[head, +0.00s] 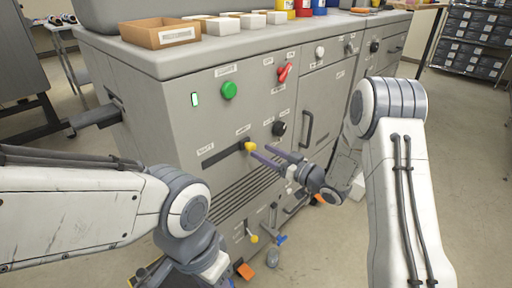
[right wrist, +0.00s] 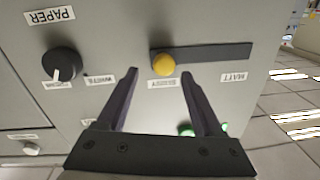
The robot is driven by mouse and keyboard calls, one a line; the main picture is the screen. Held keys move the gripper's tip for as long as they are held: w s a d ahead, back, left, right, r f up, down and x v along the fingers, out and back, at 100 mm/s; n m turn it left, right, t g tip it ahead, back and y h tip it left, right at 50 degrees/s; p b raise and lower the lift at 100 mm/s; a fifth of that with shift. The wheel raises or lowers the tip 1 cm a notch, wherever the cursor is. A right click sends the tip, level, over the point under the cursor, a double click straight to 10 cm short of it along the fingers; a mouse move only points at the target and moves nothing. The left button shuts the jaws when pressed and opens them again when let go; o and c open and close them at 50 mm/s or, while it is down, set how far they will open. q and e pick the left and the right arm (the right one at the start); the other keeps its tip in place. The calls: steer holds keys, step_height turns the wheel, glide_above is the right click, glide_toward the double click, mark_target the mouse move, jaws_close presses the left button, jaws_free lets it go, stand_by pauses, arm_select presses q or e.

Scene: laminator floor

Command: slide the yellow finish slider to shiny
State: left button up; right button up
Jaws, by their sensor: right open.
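The yellow finish slider knob (head: 250,146) sits at the right end of a dark slot (head: 222,154) on the grey machine front. The right wrist view shows the knob (right wrist: 163,64) at the left end of the slot (right wrist: 215,54), beside a label that seems to read shiny. The matt label (right wrist: 234,77) is by the other end. My right gripper (head: 276,153) is open. Its fingertips (right wrist: 160,72) are on either side of the knob in that view, with gaps on both sides. My left arm reaches down at lower left; its fingers are out of sight.
A green button (head: 229,90), a red switch (head: 284,72) and a black dial (head: 279,129) are near the slider. Another yellow-tipped lever (head: 253,238) is lower down. A cardboard tray (head: 160,33) and white boxes stand on top.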

steer(key=shift+v, duration=2.65)
